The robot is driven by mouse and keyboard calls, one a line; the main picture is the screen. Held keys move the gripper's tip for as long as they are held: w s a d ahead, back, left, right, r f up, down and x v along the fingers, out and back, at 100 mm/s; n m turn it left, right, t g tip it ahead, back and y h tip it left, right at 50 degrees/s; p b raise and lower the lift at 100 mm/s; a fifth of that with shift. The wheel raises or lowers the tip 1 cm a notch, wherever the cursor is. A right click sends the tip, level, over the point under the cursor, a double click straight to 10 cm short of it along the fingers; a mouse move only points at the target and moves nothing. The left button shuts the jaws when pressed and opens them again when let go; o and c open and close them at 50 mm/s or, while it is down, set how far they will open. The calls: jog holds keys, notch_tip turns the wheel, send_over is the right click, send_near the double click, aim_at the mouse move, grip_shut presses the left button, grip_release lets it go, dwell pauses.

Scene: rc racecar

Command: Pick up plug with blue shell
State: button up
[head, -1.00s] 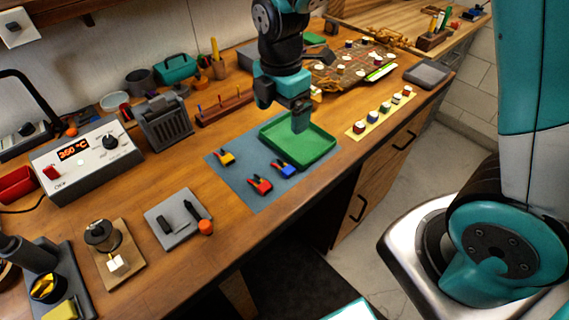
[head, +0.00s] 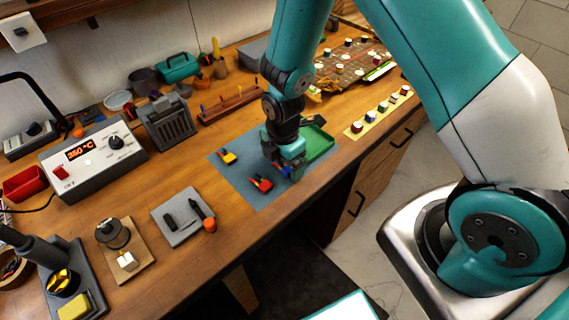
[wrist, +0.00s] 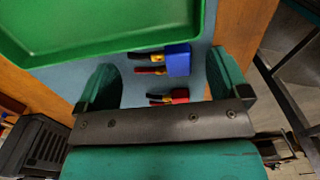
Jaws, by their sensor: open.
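The plug with the blue shell (wrist: 178,60) lies on the blue-grey mat (wrist: 208,90) next to the green tray in the wrist view. Its red and black leads with gold ends point left. My gripper (wrist: 164,80) is open and empty, with the blue plug in view between and just beyond its fingertips. In the head view my gripper (head: 285,170) is low over the mat and covers most of the blue plug. The red plug (head: 261,183) lies close by and partly shows in the wrist view (wrist: 180,96). A yellow plug (head: 228,157) lies farther left.
The green tray (head: 321,142) is right behind my gripper, and its rim (wrist: 120,48) is close to the fingers. A grey tool pad (head: 183,216) and a soldering station (head: 92,157) stand to the left. A yellow strip with several small pieces (head: 377,113) lies to the right.

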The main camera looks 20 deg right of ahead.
jog(key=shift+f, duration=0.4)
jog(key=shift+c, duration=0.4)
jog(key=c, duration=0.9)
jog(key=shift+r, duration=0.1)
